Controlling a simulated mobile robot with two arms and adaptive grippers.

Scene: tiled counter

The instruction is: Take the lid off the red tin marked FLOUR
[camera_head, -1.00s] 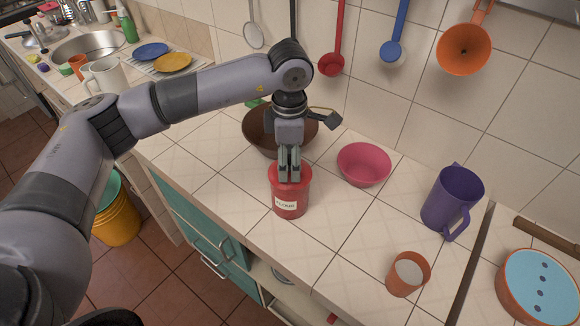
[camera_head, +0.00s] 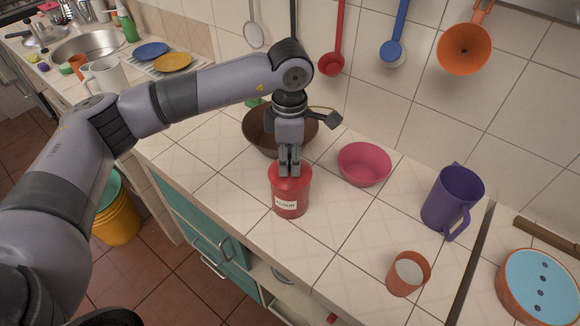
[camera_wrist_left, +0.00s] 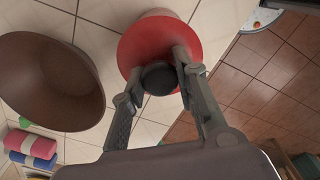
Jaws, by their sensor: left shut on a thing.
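The red tin marked FLOUR (camera_head: 289,204) stands upright on the tiled counter, its white label facing the camera. Its red lid (camera_head: 277,172) is on top of it, with no clear gap between the two. In the left wrist view the lid (camera_wrist_left: 139,50) shows as a red disc with a dark round knob (camera_wrist_left: 160,79) in its middle. My left gripper (camera_head: 290,172) points straight down over the lid. Its two fingers, also in the left wrist view (camera_wrist_left: 161,84), are shut on the knob from both sides. My right gripper is in neither view.
A brown bowl (camera_head: 258,130) stands close behind the tin. A pink bowl (camera_head: 364,166) is to its right, with a purple jug (camera_head: 452,200) and an orange cup (camera_head: 408,274) further right. Ladles hang on the wall behind. The counter's front edge is near the tin.

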